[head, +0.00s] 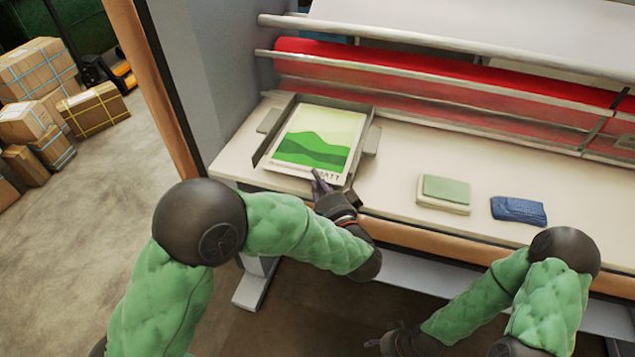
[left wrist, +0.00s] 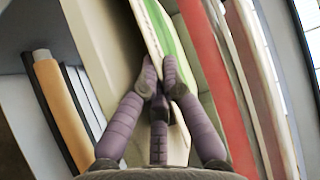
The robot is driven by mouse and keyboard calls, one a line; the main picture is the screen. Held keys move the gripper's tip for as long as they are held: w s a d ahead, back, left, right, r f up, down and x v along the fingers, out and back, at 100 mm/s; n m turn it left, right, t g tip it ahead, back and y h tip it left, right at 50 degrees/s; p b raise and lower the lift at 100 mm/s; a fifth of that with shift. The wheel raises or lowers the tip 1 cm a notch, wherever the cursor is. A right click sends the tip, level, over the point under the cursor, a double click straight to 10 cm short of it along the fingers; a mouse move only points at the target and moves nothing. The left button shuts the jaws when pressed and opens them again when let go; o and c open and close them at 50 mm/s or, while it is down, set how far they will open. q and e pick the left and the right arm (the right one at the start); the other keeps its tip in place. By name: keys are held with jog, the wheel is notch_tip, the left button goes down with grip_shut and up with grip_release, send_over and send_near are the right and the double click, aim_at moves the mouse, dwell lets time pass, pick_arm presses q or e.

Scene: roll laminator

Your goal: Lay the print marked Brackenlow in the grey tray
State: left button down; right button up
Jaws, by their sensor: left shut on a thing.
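A print (head: 317,143) with green hills on a pale ground lies over the grey tray (head: 361,148) at the left end of the bench. My left gripper (head: 320,184) is shut on the print's near edge. In the left wrist view, the print (left wrist: 160,32) stands between the two fingertips (left wrist: 160,78). I cannot tell whether the print rests fully on the tray floor. My right gripper (head: 388,342) hangs low, in front of the bench; its fingers are too dark to read.
The laminator's red roller (head: 420,85) and metal bars run behind the bench (head: 400,185). A green pad on a cream stack (head: 444,195) and a folded blue cloth (head: 518,210) lie to the right. A grey side panel stands left of the tray. Boxes (head: 95,108) stand on the floor.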

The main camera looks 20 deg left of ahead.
pick_arm(q)
jog(key=c, duration=1.4)
grip_release()
jog(key=shift+r, duration=0.1)
jog(key=shift+s+d, duration=0.2)
jog(key=shift+s, duration=0.05)
jog(key=p+v, duration=0.3)
jog(key=v, duration=0.8)
jog(key=shift+s, duration=0.2)
jog(key=shift+d+r, duration=0.1)
jog(key=shift+d, duration=0.05)
